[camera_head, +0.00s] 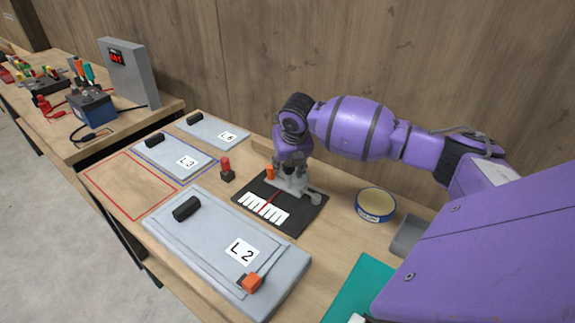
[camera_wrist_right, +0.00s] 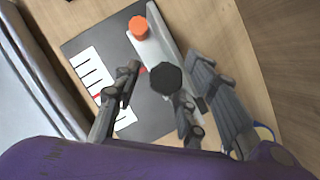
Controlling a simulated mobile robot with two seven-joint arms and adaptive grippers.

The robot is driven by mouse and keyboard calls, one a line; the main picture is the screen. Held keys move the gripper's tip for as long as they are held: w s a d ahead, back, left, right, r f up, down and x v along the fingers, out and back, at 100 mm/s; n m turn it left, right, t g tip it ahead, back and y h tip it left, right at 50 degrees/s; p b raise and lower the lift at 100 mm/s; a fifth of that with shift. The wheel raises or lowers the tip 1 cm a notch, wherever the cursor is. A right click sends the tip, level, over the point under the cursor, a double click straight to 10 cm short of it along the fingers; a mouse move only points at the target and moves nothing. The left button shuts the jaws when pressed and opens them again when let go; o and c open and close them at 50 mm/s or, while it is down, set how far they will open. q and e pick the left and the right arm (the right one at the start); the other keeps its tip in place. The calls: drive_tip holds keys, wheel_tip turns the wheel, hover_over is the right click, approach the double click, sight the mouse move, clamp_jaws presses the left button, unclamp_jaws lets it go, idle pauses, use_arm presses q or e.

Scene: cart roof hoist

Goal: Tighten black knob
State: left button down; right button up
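In the right wrist view a round black knob (camera_wrist_right: 166,79) stands on a pale metal fixture, between the fingers of my right gripper (camera_wrist_right: 158,84). The fingers are spread, with one on the left and two on the right. A gap shows between the left finger and the knob; contact on the right cannot be told. An orange knob (camera_wrist_right: 139,27) stands on the same fixture, beyond the fingertips. In the head view my right gripper (camera_head: 289,182) points down over the fixture on the black mat (camera_head: 305,217), and hides the black knob. My left gripper is not in view.
A grey panel marked L2 (camera_head: 200,240) lies left of the mat, with a red-topped block (camera_head: 226,170) behind. A blue-rimmed round tin (camera_head: 375,205) and a grey tray (camera_head: 410,237) stand to the right. A wooden wall rises behind the bench.

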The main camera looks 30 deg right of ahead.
clamp_jaws()
